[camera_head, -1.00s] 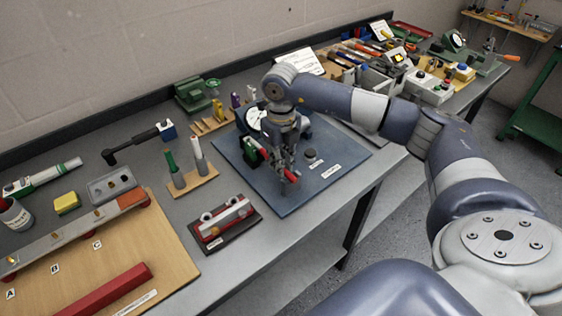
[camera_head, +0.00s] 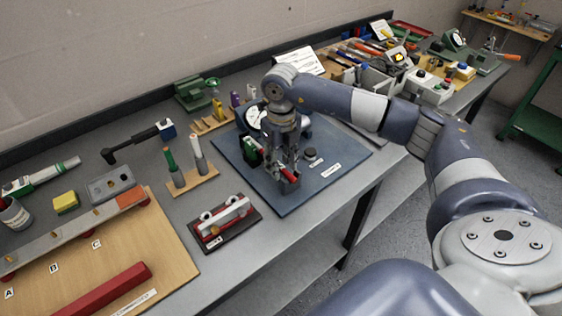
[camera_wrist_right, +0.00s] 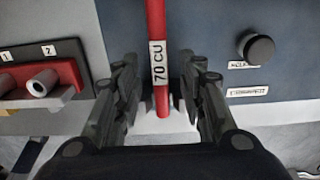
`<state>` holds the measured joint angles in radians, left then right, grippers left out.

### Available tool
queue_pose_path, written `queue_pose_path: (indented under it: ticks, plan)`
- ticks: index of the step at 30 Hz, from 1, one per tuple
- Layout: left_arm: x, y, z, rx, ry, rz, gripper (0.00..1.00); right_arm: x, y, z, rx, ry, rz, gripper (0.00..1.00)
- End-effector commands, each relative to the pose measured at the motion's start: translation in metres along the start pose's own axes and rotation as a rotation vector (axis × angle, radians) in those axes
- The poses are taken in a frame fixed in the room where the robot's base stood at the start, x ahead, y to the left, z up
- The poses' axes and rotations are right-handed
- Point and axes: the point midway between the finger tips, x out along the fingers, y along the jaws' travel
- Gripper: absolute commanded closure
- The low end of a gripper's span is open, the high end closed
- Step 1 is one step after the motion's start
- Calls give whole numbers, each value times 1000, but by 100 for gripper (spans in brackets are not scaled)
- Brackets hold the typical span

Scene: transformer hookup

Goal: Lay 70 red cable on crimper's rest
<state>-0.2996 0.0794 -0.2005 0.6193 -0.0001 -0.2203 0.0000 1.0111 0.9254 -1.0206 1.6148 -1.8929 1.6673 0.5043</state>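The red cable (camera_wrist_right: 157,30), labelled 70 CU, runs straight between my right gripper's fingers in the right wrist view. Its near end lies over a pale support (camera_wrist_right: 145,128), apparently the rest; whether it touches is hard to tell. My right gripper (camera_wrist_right: 158,75) is open, with a gap on each side of the cable. In the head view my right gripper (camera_head: 284,181) is low over the front of the blue plate (camera_head: 335,165), with a short red stretch of cable (camera_head: 288,174) showing. The arm hides much of the crimper. My left gripper is out of view.
A red lug holder (camera_head: 226,222) on a dark base stands left of the plate. A black knob (camera_head: 310,153) is on the plate's right. Part of the plate's right side is clear.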

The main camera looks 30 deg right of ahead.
Motion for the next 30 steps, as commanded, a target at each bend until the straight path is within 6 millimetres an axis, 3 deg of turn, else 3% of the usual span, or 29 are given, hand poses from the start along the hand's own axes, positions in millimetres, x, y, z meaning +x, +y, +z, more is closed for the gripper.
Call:
queue_pose_path:
  ticks: [24, 30]
  plan:
    - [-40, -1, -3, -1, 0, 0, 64, -64, 0, 0, 0, -2, 1, 63]
    - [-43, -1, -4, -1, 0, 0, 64, -70, 0, 0, 0, -1, 0, 63]
